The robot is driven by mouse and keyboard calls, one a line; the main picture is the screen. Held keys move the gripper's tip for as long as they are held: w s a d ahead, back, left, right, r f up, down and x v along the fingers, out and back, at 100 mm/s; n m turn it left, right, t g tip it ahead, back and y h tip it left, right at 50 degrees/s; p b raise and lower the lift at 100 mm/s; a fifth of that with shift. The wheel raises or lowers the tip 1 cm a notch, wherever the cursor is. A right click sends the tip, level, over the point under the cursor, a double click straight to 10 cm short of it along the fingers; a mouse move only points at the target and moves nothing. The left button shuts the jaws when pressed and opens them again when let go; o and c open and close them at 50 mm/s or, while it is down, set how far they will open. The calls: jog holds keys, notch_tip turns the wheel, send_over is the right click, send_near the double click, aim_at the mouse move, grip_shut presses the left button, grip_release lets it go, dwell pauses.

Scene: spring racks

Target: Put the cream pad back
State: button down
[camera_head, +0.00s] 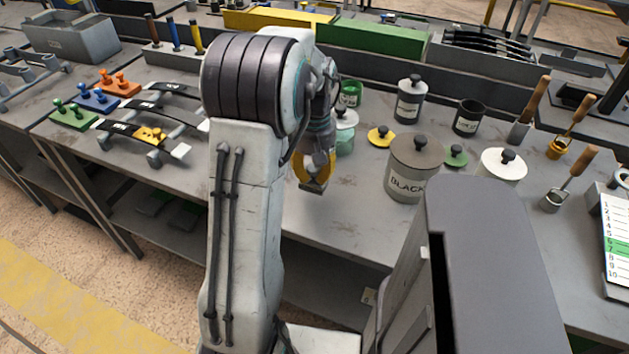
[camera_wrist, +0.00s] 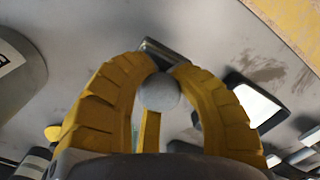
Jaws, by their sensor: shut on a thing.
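My gripper (camera_head: 314,184) hangs over the bare bench front, left of the grey BLACK canister. In the wrist view its yellow fingers (camera_wrist: 160,58) are closed around a pale grey round knob (camera_wrist: 158,92). Knobbed pads lie at the left: a green pad (camera_head: 73,116), a blue pad (camera_head: 97,99) and an orange pad (camera_head: 120,82). A yellow knobbed piece (camera_head: 151,135) sits on the near rack. A whitish end piece (camera_head: 180,151) shows at that rack's right end.
The BLACK canister (camera_head: 408,180) stands right of my gripper, with a yellow lid (camera_head: 381,136), a green lid (camera_head: 455,155) and a white jar (camera_head: 501,169) near it. A green jar (camera_head: 344,140) is close behind. The bench front left of my gripper is partly hidden by my arm.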

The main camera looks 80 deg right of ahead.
aim_at(314, 186)
jog(key=shift+d+f, duration=0.15)
jog(key=shift+d, duration=0.1)
jog(key=shift+f+p, duration=0.4)
jog(key=shift+f, duration=1.65)
jog(key=shift+f, duration=0.1)
jog(key=c, duration=1)
grip_release()
jog(key=shift+a, duration=0.1)
jog(key=shift+c, duration=0.2)
jog(key=r, duration=1.1)
jog(key=shift+d+r, duration=0.1)
jog(key=shift+d, duration=0.25)
jog(key=shift+r, duration=0.55)
